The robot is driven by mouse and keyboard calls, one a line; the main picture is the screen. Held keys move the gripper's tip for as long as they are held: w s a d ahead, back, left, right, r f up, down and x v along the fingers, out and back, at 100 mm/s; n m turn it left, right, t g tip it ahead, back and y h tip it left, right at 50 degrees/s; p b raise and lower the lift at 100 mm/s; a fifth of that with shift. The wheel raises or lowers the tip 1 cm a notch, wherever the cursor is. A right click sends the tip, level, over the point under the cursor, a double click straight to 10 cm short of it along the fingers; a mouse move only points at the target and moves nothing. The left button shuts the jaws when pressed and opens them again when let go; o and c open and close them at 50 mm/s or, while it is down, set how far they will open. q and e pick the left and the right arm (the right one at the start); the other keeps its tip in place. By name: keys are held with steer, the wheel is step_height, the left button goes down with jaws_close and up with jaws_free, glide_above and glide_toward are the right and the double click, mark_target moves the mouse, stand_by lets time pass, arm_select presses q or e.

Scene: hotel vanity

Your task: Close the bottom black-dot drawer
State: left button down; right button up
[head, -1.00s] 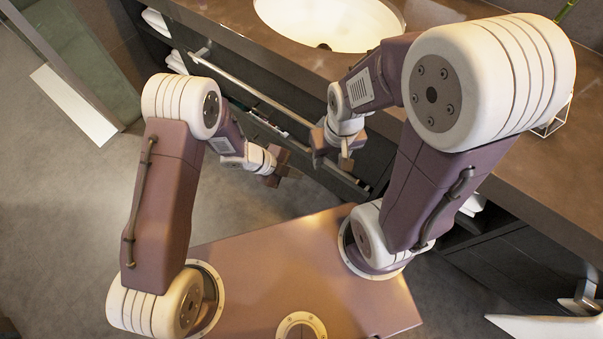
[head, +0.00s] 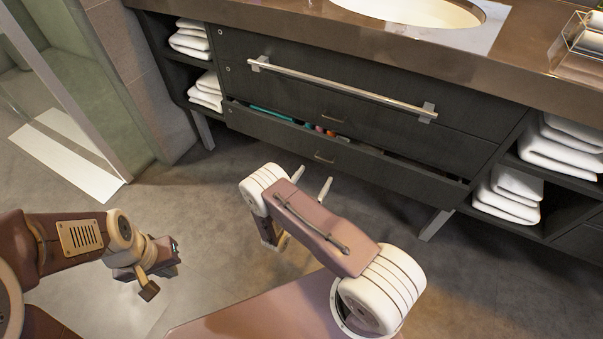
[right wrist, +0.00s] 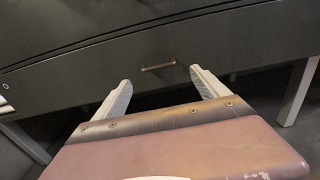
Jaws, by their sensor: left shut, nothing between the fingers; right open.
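The bottom drawer (head: 350,158) of the dark vanity stands partly pulled out, with small coloured items (head: 325,131) showing in its opening. Its small handle (head: 324,157) is at the middle of its front and also shows in the right wrist view (right wrist: 158,67). Small round marks sit at the drawers' left ends; their dots are too small to read. My right gripper (head: 311,180) is open and empty, its fingers pointing at the drawer front on either side of the handle in the right wrist view; contact cannot be told. My left gripper (head: 160,270) is shut and empty, low at the left.
Open shelves with white towels (head: 205,90) flank the drawers. Vanity legs (head: 436,224) stand at both sides. The floor (head: 215,185) before the drawer's left part is clear. A glass shower panel is at far left.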

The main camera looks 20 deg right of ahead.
mark_target(328, 155)
steer(key=b+x, duration=0.3)
steer(key=x, duration=0.6)
steer(key=shift+w+f+b, duration=0.1)
steer(key=shift+b, duration=0.3)
steer(key=shift+d, duration=0.1)
jaws_close()
steer(key=b+x, duration=0.1)
steer(key=x, duration=0.2)
steer(key=shift+w+d+f, duration=0.1)
steer(key=shift+w+d, duration=0.1)
steer(key=shift+d, duration=0.1)
steer(key=shift+w+d, duration=0.15)
steer(key=shift+w, duration=0.05)
steer(key=shift+r, duration=0.25)
jaws_free()
